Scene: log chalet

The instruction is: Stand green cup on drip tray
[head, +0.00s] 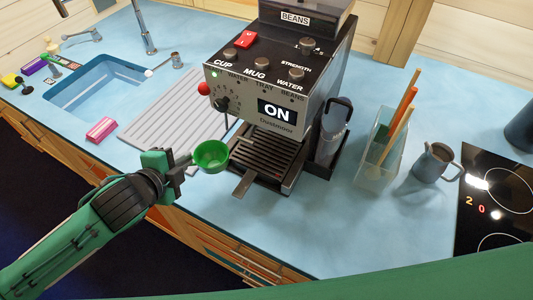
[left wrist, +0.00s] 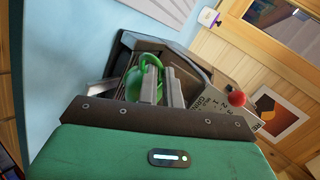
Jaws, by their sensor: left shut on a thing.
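The green cup (head: 211,156) is held upright at the left front of the coffee machine (head: 285,80). My left gripper (head: 187,164) is shut on the cup's handle side, with the cup to the right of the fingers. In the left wrist view the green cup (left wrist: 151,75) shows behind and between the fingers (left wrist: 160,85), partly hidden by them. The drip tray (head: 268,158) is a dark slatted grille at the foot of the machine, and no cup stands on it. The cup is just left of the tray, apart from it as far as I can see.
A metal tab (head: 242,186) juts out in front of the drip tray. A red knob (head: 204,88) sticks out from the machine's left side. A clear holder with sticks (head: 383,150) and a grey jug (head: 433,163) stand to the right. The front counter is clear.

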